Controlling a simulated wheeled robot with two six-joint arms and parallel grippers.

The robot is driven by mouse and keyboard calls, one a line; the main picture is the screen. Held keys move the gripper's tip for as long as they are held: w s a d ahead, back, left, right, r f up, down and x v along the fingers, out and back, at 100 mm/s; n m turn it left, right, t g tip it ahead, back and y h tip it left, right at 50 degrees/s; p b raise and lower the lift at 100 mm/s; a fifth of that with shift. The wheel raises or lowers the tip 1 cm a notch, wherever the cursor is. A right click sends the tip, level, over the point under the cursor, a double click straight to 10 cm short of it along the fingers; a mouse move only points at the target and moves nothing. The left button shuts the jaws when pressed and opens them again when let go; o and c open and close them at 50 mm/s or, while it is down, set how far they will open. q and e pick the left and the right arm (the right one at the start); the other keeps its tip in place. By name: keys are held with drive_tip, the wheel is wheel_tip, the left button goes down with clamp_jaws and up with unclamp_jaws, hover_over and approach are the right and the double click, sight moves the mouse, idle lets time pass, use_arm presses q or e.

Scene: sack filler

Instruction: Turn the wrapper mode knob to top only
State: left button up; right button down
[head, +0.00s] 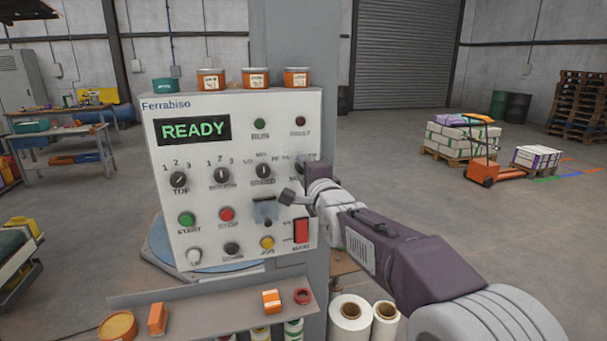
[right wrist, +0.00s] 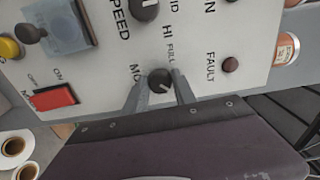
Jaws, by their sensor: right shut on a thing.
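The wrapper mode knob (right wrist: 159,80) is a small dark round knob with a pale pointer mark on the control panel (head: 160,230). In the right wrist view it sits between my right gripper's two grey fingers (right wrist: 160,92), which are shut on it. "FULL" and part of "MODE" are readable beside it; the "top only" label is not clearly readable. The pointer's exact setting is hard to tell. In the head view my right gripper (head: 308,178) reaches the panel's right side and hides the knob. My left gripper is not in view.
A speed knob (head: 263,171) and a blue-grey box (head: 265,209) with a dark ball handle are close by. A red rocker switch (head: 301,230) is below the gripper. Orange tins (head: 255,78) stand on top. A shelf (head: 210,314) juts out below the panel.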

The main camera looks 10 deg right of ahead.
drive_tip(key=shift+f+m, duration=0.1)
drive_tip(key=shift+m, duration=0.2)
idle(0.4)
drive_tip(key=c, duration=1)
unclamp_jaws()
drive_tip(key=shift+s+d, duration=0.1)
drive_tip(key=s+b, duration=0.2)
drive_tip(key=s, duration=0.7)
drive_tip(key=shift+d, duration=0.15)
